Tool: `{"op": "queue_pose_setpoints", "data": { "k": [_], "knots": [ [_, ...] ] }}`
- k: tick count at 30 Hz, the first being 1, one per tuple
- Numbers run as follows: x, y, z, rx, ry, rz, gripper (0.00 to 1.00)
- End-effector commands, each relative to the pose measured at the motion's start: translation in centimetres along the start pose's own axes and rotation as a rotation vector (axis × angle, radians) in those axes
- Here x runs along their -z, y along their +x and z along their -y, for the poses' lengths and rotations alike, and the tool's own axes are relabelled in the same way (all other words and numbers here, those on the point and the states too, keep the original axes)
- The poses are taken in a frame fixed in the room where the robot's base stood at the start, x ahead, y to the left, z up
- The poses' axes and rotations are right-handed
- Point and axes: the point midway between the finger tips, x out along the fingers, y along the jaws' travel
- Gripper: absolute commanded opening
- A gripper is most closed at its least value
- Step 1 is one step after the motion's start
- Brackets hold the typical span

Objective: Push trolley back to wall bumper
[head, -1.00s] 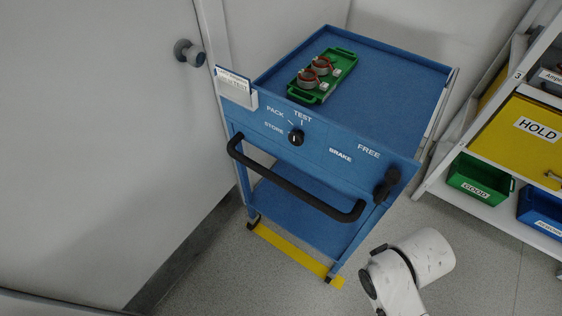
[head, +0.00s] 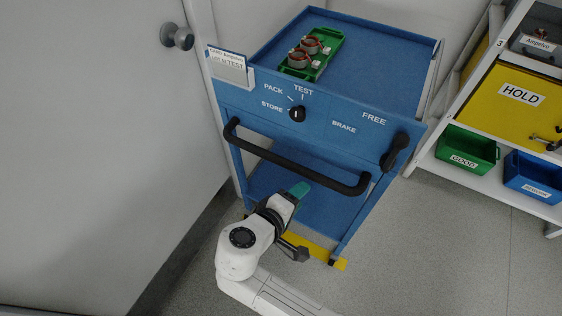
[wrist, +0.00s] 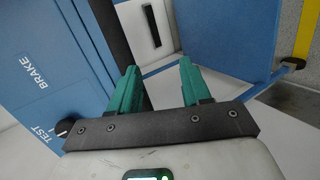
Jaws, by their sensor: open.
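The blue trolley (head: 372,66) stands upright, its front panel and black push handle (head: 290,164) facing me. The handle bar is empty. My gripper (head: 299,189) has green fingertips and is open, just below the middle of the handle in the head view. In the wrist view my gripper (wrist: 158,78) has nothing between its fingers; the dark handle (wrist: 104,34) runs beside the left finger. A black brake lever (head: 395,152) is at the panel's right, near the BRAKE and FREE labels. A wall bumper cannot be made out; the trolley's rear edge is near the back wall.
A green tray (head: 322,40) with two copper-coloured ring parts lies on the trolley top. A grey knob (head: 178,37) sits on the left door. A shelf rack with a yellow HOLD box (head: 520,92) and green bin (head: 466,149) stands right.

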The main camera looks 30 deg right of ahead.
Motion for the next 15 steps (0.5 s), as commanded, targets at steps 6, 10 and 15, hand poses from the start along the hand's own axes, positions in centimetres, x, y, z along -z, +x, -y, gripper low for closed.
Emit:
{"op": "queue_pose_setpoints", "data": {
  "k": [6, 10, 15],
  "knots": [
    [4.6, -4.4, -0.3, -0.187, -0.051, -0.102, 0.48],
    [6.3, -6.5, -0.4, -0.263, -0.067, -0.144, 0.48],
    [6.7, -6.1, -0.8, -0.284, -0.07, -0.152, 0.48]
  ]
}}
